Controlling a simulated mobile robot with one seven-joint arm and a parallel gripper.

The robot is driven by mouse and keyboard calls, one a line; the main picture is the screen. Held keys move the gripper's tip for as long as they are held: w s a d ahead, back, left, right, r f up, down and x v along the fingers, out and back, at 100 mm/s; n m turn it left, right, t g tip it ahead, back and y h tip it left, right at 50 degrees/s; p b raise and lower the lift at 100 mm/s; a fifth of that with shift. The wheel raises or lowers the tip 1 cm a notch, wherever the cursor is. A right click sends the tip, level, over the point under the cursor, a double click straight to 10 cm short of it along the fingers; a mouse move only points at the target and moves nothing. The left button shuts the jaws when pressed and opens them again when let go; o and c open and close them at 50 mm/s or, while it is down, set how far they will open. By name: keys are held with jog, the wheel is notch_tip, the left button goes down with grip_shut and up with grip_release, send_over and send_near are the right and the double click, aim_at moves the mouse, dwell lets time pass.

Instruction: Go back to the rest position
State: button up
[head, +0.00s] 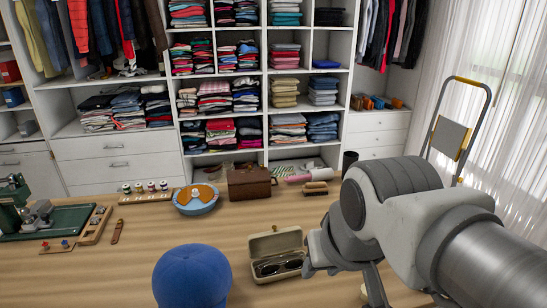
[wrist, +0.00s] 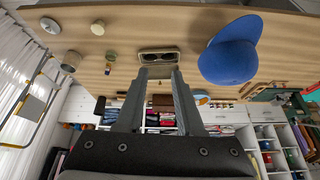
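My gripper (wrist: 159,72) shows in the wrist view with its two grey fingers apart and nothing held between them. The wrist picture is upside down, and the fingertips point toward the open beige glasses case. In the head view my arm reaches in from the right over the wooden table, and the gripper is mostly hidden behind and under my wrist. The glasses case (head: 276,243) stands open just left of my wrist, with dark sunglasses (head: 278,265) in it. It also shows in the wrist view (wrist: 146,57), beyond the fingertips.
A blue cap (head: 191,277) lies at the table's front. A blue-rimmed round dish (head: 197,205), a brown bag (head: 249,183) and a brush (head: 315,188) stand toward the back. A green machine (head: 14,203) is at left. Shelving with folded clothes (head: 213,97) stands behind.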

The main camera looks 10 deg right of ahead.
jog(key=shift+s+f+n, duration=0.2)
jog(key=shift+s+n, duration=0.2)
jog(key=shift+s, duration=0.2)
dwell(0.8)
